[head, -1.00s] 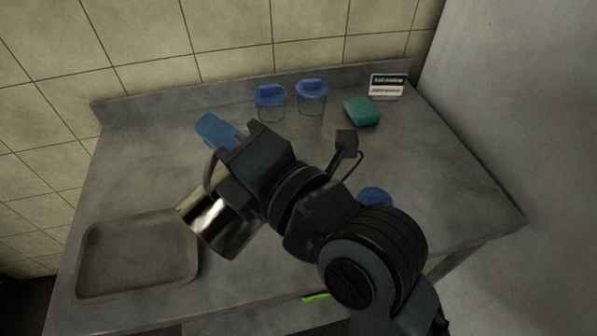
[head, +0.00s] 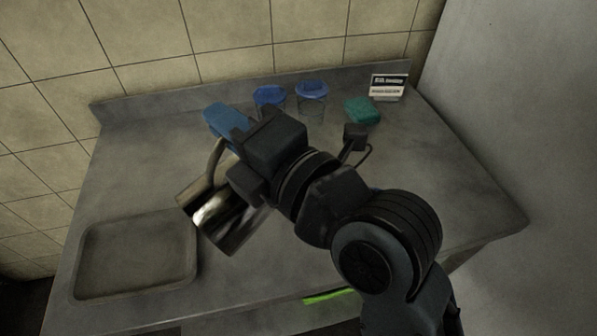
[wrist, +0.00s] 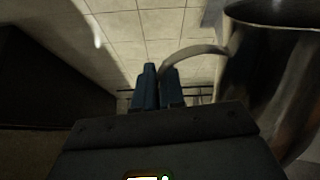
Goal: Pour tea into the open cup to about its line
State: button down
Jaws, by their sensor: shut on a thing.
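My gripper (head: 228,124), with blue fingers, is shut on the handle of a shiny metal jug (head: 228,222). The jug hangs over the middle-left of the counter and looks tilted in the head view. In the wrist view the jug (wrist: 290,85) is at the right and its curved handle (wrist: 205,50) runs to the blue fingers (wrist: 158,88). Two clear cups with blue lids, a left one (head: 270,97) and a right one (head: 312,92), stand at the back. I see no open cup; it may be hidden behind the jug or my arm. No tea is visible.
A shallow metal tray (head: 84,262) lies at the left front of the counter (head: 455,190). A green sponge (head: 362,110) and a small sign (head: 388,87) are at the back right. A green strip (head: 328,297) shows at the front edge. The right side is clear.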

aim_at(199, 189)
jog(key=shift+w+d+r+m, duration=0.25)
jog(key=shift+w+r+m, duration=0.05)
dwell(1.3)
jog(key=s+a+f+n, duration=0.2)
jog(key=s+a, duration=0.1)
jog(key=shift+s+f+n, duration=0.1)
jog(key=shift+s+n, duration=0.2)
jog(key=shift+w, duration=0.1)
jog(key=b, duration=0.1)
jog(key=f+n+b, duration=0.1)
jog(key=shift+s+a+f+b, duration=0.1)
jog(key=shift+s+a+b, duration=0.2)
jog(key=shift+s+b, duration=0.1)
jog(key=shift+s+a+f+n+b, duration=0.25)
jog(key=shift+f+n+b, duration=0.2)
jog(key=shift+b, duration=0.6)
jog(key=shift+r, duration=0.1)
jog(key=shift+s+a+n+b, duration=0.1)
jog(key=shift+n+b, duration=0.15)
jog(key=shift+b, duration=0.05)
